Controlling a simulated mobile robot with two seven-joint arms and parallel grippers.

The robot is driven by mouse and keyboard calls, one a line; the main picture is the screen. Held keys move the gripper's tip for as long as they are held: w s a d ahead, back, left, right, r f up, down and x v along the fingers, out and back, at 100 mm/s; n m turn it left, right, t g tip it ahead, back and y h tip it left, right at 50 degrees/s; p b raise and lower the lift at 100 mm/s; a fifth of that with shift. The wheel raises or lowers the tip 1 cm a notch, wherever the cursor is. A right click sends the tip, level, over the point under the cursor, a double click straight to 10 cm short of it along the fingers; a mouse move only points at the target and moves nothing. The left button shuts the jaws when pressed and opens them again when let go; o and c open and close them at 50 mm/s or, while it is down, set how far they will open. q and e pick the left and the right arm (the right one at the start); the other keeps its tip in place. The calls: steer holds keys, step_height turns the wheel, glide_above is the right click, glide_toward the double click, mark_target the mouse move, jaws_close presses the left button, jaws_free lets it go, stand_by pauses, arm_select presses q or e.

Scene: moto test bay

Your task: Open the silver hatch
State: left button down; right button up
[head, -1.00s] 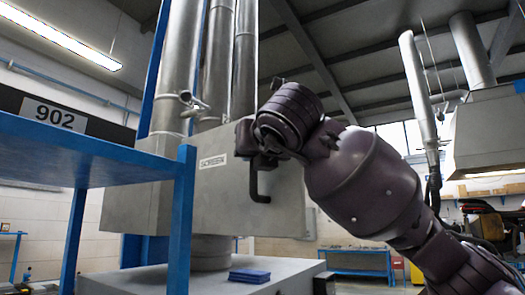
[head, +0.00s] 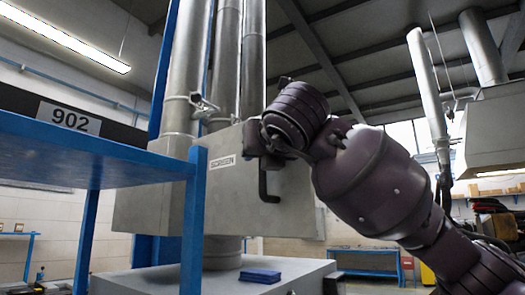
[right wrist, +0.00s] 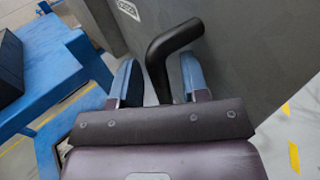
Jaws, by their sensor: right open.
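The silver hatch (head: 160,195) is the grey metal box front below the vertical pipes in the head view, and it looks closed. A black bent handle (head: 268,188) sticks out near its right side. In the right wrist view the handle (right wrist: 158,72) rises between the two blue-grey fingers of my right gripper (right wrist: 157,76). The gripper is open, with a gap visible on each side of the handle. In the head view my right arm comes in from the right, and its wrist hides the fingers and the handle's upper end. My left gripper is not in view.
A blue metal frame (head: 92,150) stands at the left, close in front of the hatch. A grey table (head: 225,284) with a folded blue cloth (head: 260,275) lies below. Large silver pipes (head: 185,70) rise above. In the right wrist view a blue structure (right wrist: 55,80) is at the left.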

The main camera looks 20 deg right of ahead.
steer(key=s+b, duration=0.1)
steer(key=s, duration=0.9)
steer(key=shift+s, duration=0.4)
